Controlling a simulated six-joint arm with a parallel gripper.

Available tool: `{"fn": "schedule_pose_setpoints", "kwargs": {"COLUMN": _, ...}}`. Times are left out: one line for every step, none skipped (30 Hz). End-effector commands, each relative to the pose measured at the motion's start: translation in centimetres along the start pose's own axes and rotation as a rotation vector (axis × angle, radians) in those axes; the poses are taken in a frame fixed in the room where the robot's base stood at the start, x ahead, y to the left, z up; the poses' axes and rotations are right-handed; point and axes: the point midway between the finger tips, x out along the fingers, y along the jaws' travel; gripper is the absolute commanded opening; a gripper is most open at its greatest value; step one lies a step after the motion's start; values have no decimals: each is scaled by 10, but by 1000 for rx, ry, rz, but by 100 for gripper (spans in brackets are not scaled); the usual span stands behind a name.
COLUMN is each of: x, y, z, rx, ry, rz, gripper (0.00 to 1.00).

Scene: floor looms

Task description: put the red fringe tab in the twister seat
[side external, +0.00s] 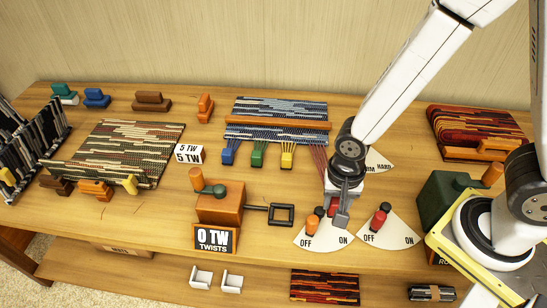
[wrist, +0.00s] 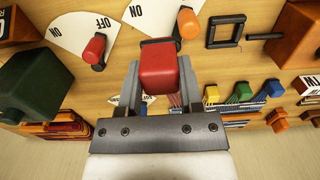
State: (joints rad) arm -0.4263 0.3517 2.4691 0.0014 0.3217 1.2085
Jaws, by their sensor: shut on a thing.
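The red fringe tab (wrist: 158,66) is a rounded red block between my gripper's two fingers (wrist: 158,85) in the wrist view. My gripper is shut on it. In the side external view my gripper (side external: 338,203) is above the table, just behind the orange switch knob, and mostly hides the tab. Red fringe strands (side external: 319,158) run from the blue woven piece towards my gripper. The twister (side external: 219,204) is an orange-brown block. A rod joins it to a black square frame (side external: 282,215), which looks like the seat and is empty, left of my gripper. It also shows in the wrist view (wrist: 226,32).
Orange (side external: 313,222) and red (side external: 380,218) switch knobs on white OFF/ON dials flank my gripper. Blue (side external: 228,155), green (side external: 257,157) and yellow (side external: 287,158) tabs hang from the blue weaving. A dark green block (side external: 443,200) stands at right.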

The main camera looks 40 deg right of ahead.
Motion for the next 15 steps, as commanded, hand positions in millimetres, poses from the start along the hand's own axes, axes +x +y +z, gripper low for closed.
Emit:
{"fn": "schedule_pose_setpoints", "kwargs": {"x": 2, "y": -4, "z": -2, "rx": 1, "ry": 0, "rz": 0, "gripper": 0}}
{"fn": "schedule_pose_setpoints", "kwargs": {"x": 3, "y": -6, "z": -4, "rx": 1, "ry": 0, "rz": 0, "gripper": 0}}
{"fn": "schedule_pose_setpoints", "kwargs": {"x": 5, "y": -10, "z": -5, "rx": 1, "ry": 0, "rz": 1, "gripper": 0}}
{"fn": "schedule_pose_setpoints", "kwargs": {"x": 7, "y": -13, "z": -7, "rx": 2, "ry": 0, "rz": 0, "gripper": 0}}
{"fn": "schedule_pose_setpoints", "kwargs": {"x": 9, "y": -16, "z": -9, "rx": 2, "ry": 0, "rz": 1, "gripper": 0}}
{"fn": "schedule_pose_setpoints", "kwargs": {"x": 11, "y": -21, "z": -11, "rx": 2, "ry": 0, "rz": 0, "gripper": 0}}
{"fn": "schedule_pose_setpoints", "kwargs": {"x": 13, "y": -25, "z": -13, "rx": 2, "ry": 0, "rz": 0, "gripper": 0}}
{"fn": "schedule_pose_setpoints", "kwargs": {"x": 15, "y": -28, "z": -15, "rx": 2, "ry": 0, "rz": 1, "gripper": 0}}
{"fn": "schedule_pose_setpoints", "kwargs": {"x": 17, "y": -33, "z": -18, "rx": 3, "ry": 0, "rz": 0, "gripper": 0}}
{"fn": "schedule_pose_setpoints", "kwargs": {"x": 19, "y": -37, "z": -20, "rx": 3, "ry": 0, "rz": 0, "gripper": 0}}
{"fn": "schedule_pose_setpoints", "kwargs": {"x": 21, "y": -41, "z": -22, "rx": 2, "ry": 0, "rz": 0, "gripper": 0}}
{"fn": "schedule_pose_setpoints", "kwargs": {"x": 24, "y": -46, "z": -25, "rx": 2, "ry": 0, "rz": 0, "gripper": 0}}
{"fn": "schedule_pose_setpoints", "kwargs": {"x": 25, "y": -50, "z": -27, "rx": 2, "ry": 0, "rz": 0, "gripper": 0}}
{"fn": "schedule_pose_setpoints", "kwargs": {"x": 28, "y": -54, "z": -29, "rx": 2, "ry": 0, "rz": 0, "gripper": 0}}
{"fn": "schedule_pose_setpoints", "kwargs": {"x": 30, "y": -58, "z": -31, "rx": 2, "ry": 0, "rz": 0, "gripper": 0}}
